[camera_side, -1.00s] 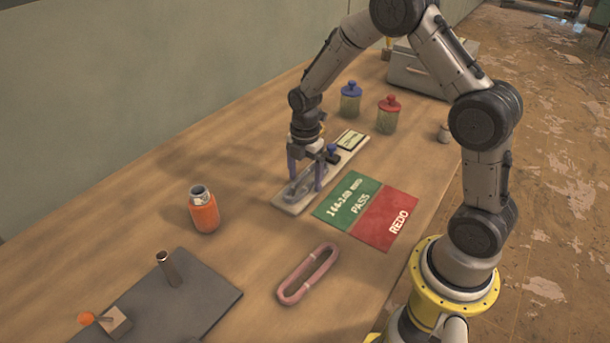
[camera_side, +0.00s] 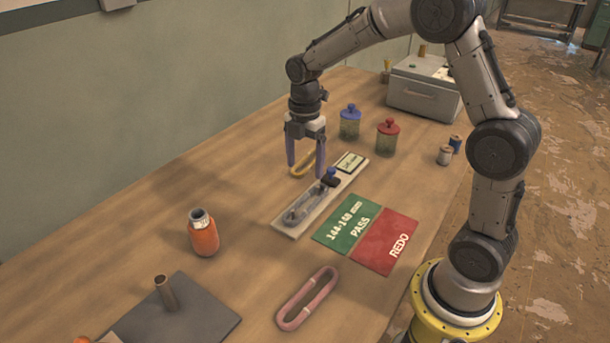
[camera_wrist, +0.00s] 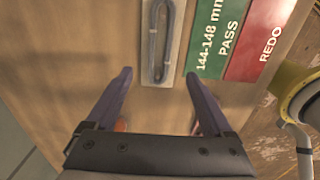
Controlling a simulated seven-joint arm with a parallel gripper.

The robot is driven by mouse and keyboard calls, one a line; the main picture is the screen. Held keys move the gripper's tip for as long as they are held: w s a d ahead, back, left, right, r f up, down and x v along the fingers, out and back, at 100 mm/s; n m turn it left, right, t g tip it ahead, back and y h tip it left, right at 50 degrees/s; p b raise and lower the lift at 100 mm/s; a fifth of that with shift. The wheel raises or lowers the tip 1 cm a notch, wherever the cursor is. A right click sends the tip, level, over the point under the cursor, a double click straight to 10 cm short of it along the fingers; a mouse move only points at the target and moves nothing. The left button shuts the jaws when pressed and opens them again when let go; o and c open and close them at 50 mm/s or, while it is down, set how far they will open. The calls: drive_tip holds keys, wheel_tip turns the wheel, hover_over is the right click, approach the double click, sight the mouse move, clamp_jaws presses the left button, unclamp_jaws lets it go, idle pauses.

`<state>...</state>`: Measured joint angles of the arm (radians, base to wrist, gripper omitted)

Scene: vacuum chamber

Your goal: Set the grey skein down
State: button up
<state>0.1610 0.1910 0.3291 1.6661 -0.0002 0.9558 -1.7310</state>
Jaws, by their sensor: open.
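The grey skein (camera_side: 292,217) is a long loop lying on a pale narrow board (camera_side: 281,229).
Green PASS (camera_side: 346,222) and red REDO (camera_side: 385,241) patches lie right of the board. A yellow loop (camera_side: 297,172) shows behind my fingers. A pink skein (camera_side: 287,322), orange bottle (camera_side: 204,237), blue-lidded jar (camera_side: 349,124) and red-lidded jar (camera_side: 387,140) stand around.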

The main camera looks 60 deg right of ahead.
drive_tip(key=s+a+r+m+t, duration=0.35)
drive_tip(key=s+r+m, duration=0.45)
drive_tip(key=s+r, duration=0.3)
drive_tip(key=s+a+m+t, duration=0.2)
drive_tip(key=s+a+m, duration=0.1)
drive_tip(key=s+m, duration=0.7)
drive_tip(key=s, duration=0.2)
drive_tip(key=shift+s, duration=0.3)
